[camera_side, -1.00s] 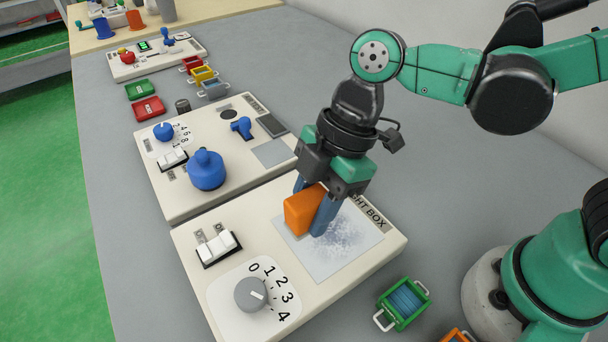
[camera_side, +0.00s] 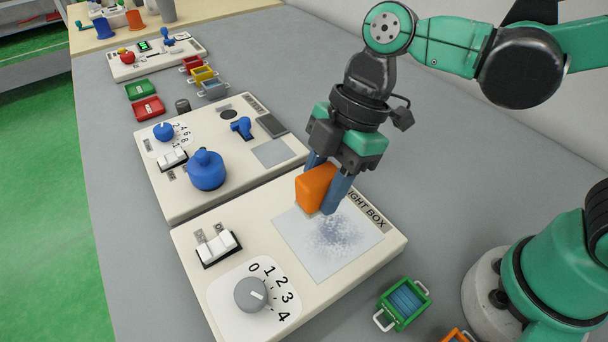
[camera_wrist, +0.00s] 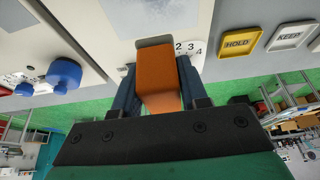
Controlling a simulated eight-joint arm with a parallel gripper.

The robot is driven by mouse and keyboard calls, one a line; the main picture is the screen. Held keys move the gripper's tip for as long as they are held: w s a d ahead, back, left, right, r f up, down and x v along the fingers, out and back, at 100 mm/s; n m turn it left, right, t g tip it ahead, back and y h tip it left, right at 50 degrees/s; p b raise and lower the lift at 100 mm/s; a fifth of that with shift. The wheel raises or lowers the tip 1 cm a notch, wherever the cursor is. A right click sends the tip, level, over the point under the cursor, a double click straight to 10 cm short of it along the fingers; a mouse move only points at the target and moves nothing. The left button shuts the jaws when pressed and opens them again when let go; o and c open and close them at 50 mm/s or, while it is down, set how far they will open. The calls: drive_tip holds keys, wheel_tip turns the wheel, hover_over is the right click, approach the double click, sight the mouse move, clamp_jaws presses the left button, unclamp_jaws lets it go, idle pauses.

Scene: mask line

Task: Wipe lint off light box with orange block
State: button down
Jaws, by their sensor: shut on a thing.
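The light box (camera_side: 190,246) is a cream panel at the front with a pale square window (camera_side: 303,250). Grey-blue lint (camera_side: 340,234) lies speckled over the window's middle and right part. My gripper (camera_side: 328,194) is shut on the orange block (camera_side: 315,188), with blue fingers on either side of it. In the side view the block is over the window's far edge, by the light box label; I cannot tell whether it touches. In the wrist view the orange block (camera_wrist: 158,80) sits between the fingers, and part of the lint window (camera_wrist: 145,15) shows beyond it.
The light box has a grey dial (camera_side: 251,294) and a white switch (camera_side: 219,247). A green bin with blue contents (camera_side: 404,302) stands at the right. A second panel with a blue knob (camera_side: 207,170) lies behind. In the wrist view a yellow HOLD tray (camera_wrist: 239,42) shows.

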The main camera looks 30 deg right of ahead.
sight(301, 254)
drive_tip(key=w+d, duration=0.2)
drive_tip(key=d, duration=0.4)
drive_tip(key=shift+s+d+f, duration=0.1)
drive_tip(key=shift+s+f, duration=0.05)
drive_tip(key=shift+f, duration=3.75)
drive_tip(key=shift+a+f, duration=0.25)
drive_tip(key=shift+a, duration=3.85)
drive_tip(key=shift+s, duration=0.35)
drive_tip(key=shift+s+d, duration=0.3)
drive_tip(key=shift+d, duration=3.9)
drive_tip(key=shift+s, duration=0.45)
drive_tip(key=shift+s+a, duration=0.15)
drive_tip(key=shift+a, duration=3.95)
drive_tip(key=shift+a+r, duration=0.15)
drive_tip(key=shift+a, duration=0.05)
drive_tip(key=shift+d+r, duration=0.1)
drive_tip(key=shift+r, duration=3.9)
